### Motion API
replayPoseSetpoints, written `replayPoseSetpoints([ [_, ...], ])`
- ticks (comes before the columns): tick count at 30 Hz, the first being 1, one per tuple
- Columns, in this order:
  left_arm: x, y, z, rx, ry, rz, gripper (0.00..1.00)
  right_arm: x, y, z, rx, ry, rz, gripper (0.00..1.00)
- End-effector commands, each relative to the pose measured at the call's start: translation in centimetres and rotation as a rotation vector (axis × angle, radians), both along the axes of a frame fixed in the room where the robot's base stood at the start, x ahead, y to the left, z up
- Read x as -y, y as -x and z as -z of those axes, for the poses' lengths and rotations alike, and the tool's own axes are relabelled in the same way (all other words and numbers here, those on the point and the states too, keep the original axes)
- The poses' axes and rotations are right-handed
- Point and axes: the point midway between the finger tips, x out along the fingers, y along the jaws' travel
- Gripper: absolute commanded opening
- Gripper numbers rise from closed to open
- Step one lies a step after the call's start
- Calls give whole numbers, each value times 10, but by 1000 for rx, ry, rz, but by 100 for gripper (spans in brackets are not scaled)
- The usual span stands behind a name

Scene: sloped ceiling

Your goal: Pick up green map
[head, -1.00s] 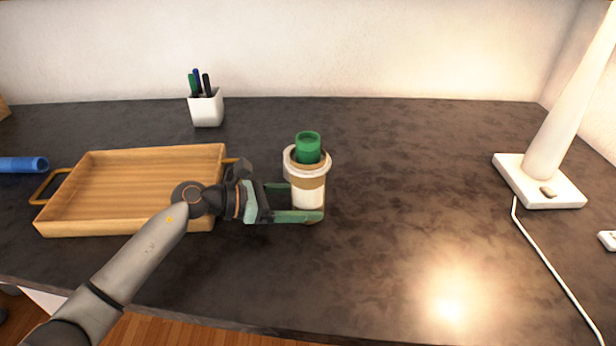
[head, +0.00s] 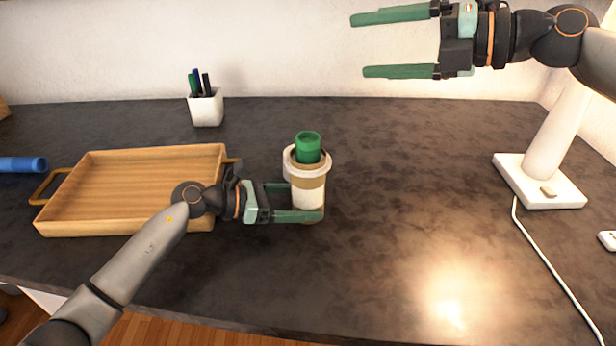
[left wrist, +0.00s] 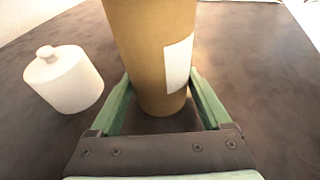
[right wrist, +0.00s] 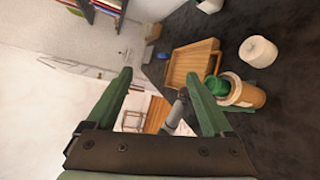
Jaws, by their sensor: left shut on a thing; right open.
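The green map (head: 308,146) is a rolled green tube standing in a brown cylindrical holder (head: 308,182). Only its top shows above the pale rim. My left gripper (head: 305,203) is shut around the holder's lower part from the left. The left wrist view shows the brown holder (left wrist: 152,55) with a white label between the fingers. My right gripper (head: 358,45) is open and empty, high at the upper right of the head view, above and apart from the map. The right wrist view shows the green map (right wrist: 217,86) in the holder beyond one finger.
A wooden tray (head: 150,170) lies left of the holder. A white pen pot (head: 207,108) stands behind it, and a blue roll (head: 22,164) lies far left. A white lidded jar (left wrist: 64,80) stands near the holder. A white lamp base (head: 540,182) is right; the desk between is clear.

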Motion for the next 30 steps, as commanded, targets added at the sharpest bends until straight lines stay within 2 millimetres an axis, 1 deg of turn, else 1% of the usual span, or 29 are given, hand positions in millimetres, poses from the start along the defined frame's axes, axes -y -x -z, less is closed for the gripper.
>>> replayPoseSetpoints([
  [1,0,0,0,0,-1,0,50,-19,9,6,71,132,-74,86],
  [3,0,0,0,0,-1,0,50,-34,19,19,162,324,-165,86],
  [4,0,0,0,0,-1,0,50,-39,22,24,201,405,-202,86],
  [7,0,0,0,0,-1,0,50,-46,27,39,309,656,-299,86],
  [9,0,0,0,0,-1,0,50,-46,28,45,366,807,-348,86],
  [12,0,0,0,0,-1,0,50,-42,27,49,423,974,-394,86],
  [15,0,0,0,0,-1,0,50,-39,26,50,455,1080,-419,86],
  [19,0,0,0,0,-1,0,50,-39,22,57,467,1136,-432,86],
  [27,0,0,0,0,0,0,50,-57,5,96,467,1139,-433,86],
  [30,0,0,0,0,0,0,50,-61,1,104,468,1137,-431,86],
])
